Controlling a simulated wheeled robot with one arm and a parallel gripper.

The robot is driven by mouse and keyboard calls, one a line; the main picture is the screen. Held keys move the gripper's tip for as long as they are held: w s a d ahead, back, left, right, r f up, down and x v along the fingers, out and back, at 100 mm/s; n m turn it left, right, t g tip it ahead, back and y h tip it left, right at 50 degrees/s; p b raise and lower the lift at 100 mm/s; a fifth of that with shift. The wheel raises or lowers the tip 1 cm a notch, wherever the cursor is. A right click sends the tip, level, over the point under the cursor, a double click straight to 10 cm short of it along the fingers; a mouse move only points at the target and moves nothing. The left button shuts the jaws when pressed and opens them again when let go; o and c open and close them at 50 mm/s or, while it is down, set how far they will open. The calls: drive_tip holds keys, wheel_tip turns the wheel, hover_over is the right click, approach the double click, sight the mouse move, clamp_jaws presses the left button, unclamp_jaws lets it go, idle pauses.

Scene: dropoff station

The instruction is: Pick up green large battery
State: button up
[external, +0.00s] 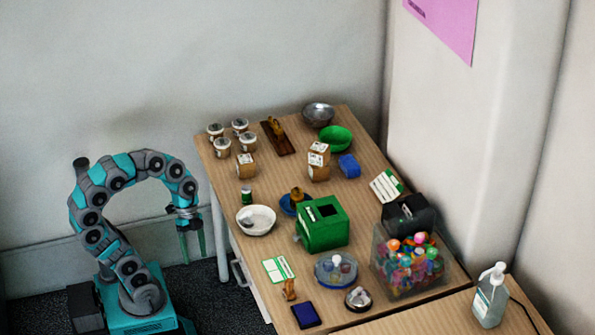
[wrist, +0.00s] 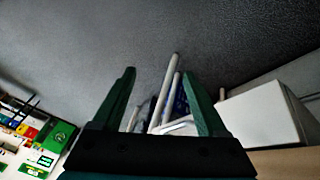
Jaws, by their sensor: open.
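The battery cannot be made out in the wrist view.
A green box (external: 323,228) stands right of the white bowl. A clear tub of colourful items (external: 410,263) is farther right. Several white-lidded cups and cartons stand toward the back. The wooden table (external: 218,180) has bare room along its left edge, behind the battery.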

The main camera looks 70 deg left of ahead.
drive_tip(key=w+d+r+n+t+h+b, duration=0.1)
drive_tip(key=w+d+r+t+h+b, duration=0.1)
drive_tip(key=w+d+r+t+h, duration=0.45)
drive_tip(key=w+a+r+n+t+h+b, duration=0.1)
drive_tip(key=w+a+r+t+h+b, duration=0.25)
drive_tip(key=r, duration=0.75)
drive_tip(key=w+a+r+t+b, duration=0.1)
drive_tip(key=w+a+r+t, duration=0.15)
drive_tip(key=a, duration=0.55)
drive_tip(key=n+t+y+b, duration=0.2)
drive_tip(key=y+b, duration=0.2)
approach(246, 187)
drive_tip(key=shift+w+d+f, duration=0.2)
drive_tip(key=shift+w+d, duration=0.25)
drive_tip(key=shift+w+d+f, duration=0.15)
drive_tip(key=shift+w+d, duration=0.3)
drive_tip(key=shift+w+a+f, duration=0.1)
drive_tip(key=shift+w+f, duration=0.05)
drive_tip(key=shift+w, duration=0.05)
drive_tip(key=shift+x, duration=3.7)
drive_tip(key=shift+c, duration=0.2)
drive_tip(key=shift+s, duration=0.1)
clamp_jaws()
